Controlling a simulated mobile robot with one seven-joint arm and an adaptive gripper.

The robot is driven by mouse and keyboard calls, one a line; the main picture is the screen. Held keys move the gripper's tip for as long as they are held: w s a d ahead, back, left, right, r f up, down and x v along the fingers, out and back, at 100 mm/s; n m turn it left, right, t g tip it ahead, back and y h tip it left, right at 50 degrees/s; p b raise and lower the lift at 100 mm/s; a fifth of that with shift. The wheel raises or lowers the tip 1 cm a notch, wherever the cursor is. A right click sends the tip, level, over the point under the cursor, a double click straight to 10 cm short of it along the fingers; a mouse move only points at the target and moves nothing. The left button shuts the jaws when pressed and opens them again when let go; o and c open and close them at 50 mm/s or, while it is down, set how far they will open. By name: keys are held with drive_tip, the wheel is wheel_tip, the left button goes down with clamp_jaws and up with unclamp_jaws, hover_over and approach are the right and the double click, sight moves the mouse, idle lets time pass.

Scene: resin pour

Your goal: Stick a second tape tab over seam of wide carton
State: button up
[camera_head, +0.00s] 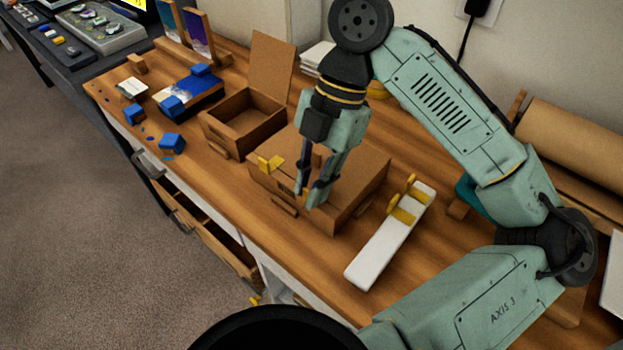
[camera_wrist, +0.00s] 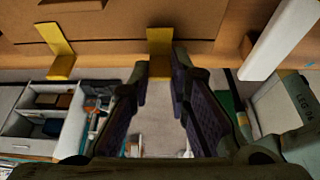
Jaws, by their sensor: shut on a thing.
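The wide carton (camera_head: 350,180) is a closed brown box on the wooden bench; its cardboard also fills the top of the wrist view (camera_wrist: 110,28). One yellow tape tab (camera_head: 270,163) is bent over the carton's edge, left of my gripper; it also shows in the wrist view (camera_wrist: 57,46). My gripper (camera_head: 308,197) points down at the carton's front edge. In the wrist view its fingers (camera_wrist: 160,78) are shut on a second yellow tab (camera_wrist: 159,42), which lies against or just over the carton. I cannot tell whether it touches. The seam is partly hidden.
A white strip (camera_head: 375,250) with yellow tabs (camera_head: 402,214) lies right of the carton. An open carton (camera_head: 240,125) stands behind left, with blue blocks (camera_head: 172,142) beyond. An open drawer (camera_head: 220,245) juts from the bench front. A brown paper roll (camera_head: 575,145) is at right.

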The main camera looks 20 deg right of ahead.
drive_tip(key=shift+f, duration=0.1)
idle(0.3)
drive_tip(key=o, duration=0.7)
drive_tip(key=shift+o, duration=0.2)
wheel_tip(320, 180, up, 8)
drive_tip(key=p, duration=0.7)
